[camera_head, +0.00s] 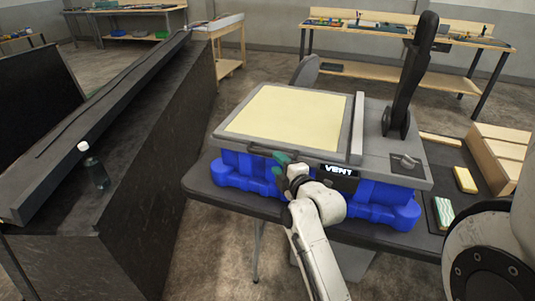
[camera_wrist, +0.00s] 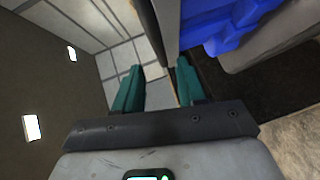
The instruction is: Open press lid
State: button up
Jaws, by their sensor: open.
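The press (camera_head: 400,165) is a grey machine with a blue base (camera_head: 245,172) on a dark table. Its lid (camera_head: 285,110), a flat grey frame around a cream panel, lies down level. A dark handle bar (camera_head: 262,151) runs along the lid's front edge. My gripper (camera_head: 281,166) is at this front edge, close to the handle. In the wrist view its teal fingers (camera_wrist: 160,82) are spread apart, with a dark edge of the press beyond and between them. I cannot tell whether a finger touches the handle. A "VENT" label (camera_head: 339,170) is right of my gripper.
A bottle (camera_head: 95,170) stands on the dark counter at left.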

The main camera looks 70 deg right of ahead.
aim_at(269, 156)
jog(key=p+x, duration=0.1)
jog(key=x, duration=0.6)
jog(key=shift+w+d+f, duration=0.1)
jog(key=shift+w+d, duration=0.05)
jog(key=shift+w, duration=0.1)
jog(key=shift+c, duration=0.5)
grip_shut()
